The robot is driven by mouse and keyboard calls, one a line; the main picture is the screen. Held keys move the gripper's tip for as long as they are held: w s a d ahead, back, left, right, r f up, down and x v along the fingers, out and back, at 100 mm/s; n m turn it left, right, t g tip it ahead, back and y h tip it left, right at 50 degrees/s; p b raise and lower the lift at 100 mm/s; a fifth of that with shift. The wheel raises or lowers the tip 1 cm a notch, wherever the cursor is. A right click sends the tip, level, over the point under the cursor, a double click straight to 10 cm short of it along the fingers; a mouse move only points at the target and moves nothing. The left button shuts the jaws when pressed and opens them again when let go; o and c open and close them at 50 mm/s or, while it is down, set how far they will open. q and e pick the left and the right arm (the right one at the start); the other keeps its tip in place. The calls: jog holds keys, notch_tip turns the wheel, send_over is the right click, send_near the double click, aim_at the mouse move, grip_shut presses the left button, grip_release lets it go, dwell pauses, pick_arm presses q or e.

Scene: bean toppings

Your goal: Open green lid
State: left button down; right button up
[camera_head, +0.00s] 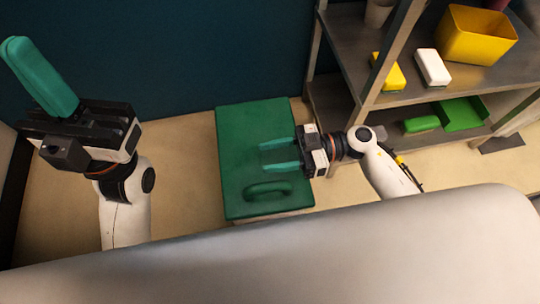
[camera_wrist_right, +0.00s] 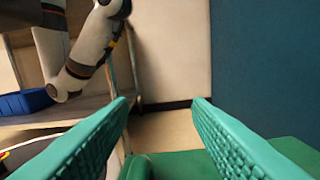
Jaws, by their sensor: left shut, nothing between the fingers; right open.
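The green lid (camera_head: 240,125) lies flat and closed on a box standing on the floor. Its raised loop handle (camera_head: 268,188) is near the edge closest to me. My right gripper (camera_head: 264,157) is open and empty, with its two teal fingers spread over the lid, beyond the handle and apart from it. In the right wrist view, green surface of the lid (camera_wrist_right: 180,165) shows low between the open fingers (camera_wrist_right: 160,106). My left gripper (camera_head: 22,50) is shut and empty, raised at the far left, away from the box.
A grey shelf (camera_head: 345,40) stands at the right, close to my right arm. It holds a yellow bin (camera_head: 478,35), a yellow block (camera_head: 388,72), a white block (camera_head: 432,67) and a green tray (camera_head: 465,112). A dark teal wall (camera_head: 180,50) is behind the box. Floor left of the box is clear.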

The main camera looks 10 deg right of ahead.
jog(key=shift+a, duration=0.5)
grip_shut()
dwell(1.1)
grip_release()
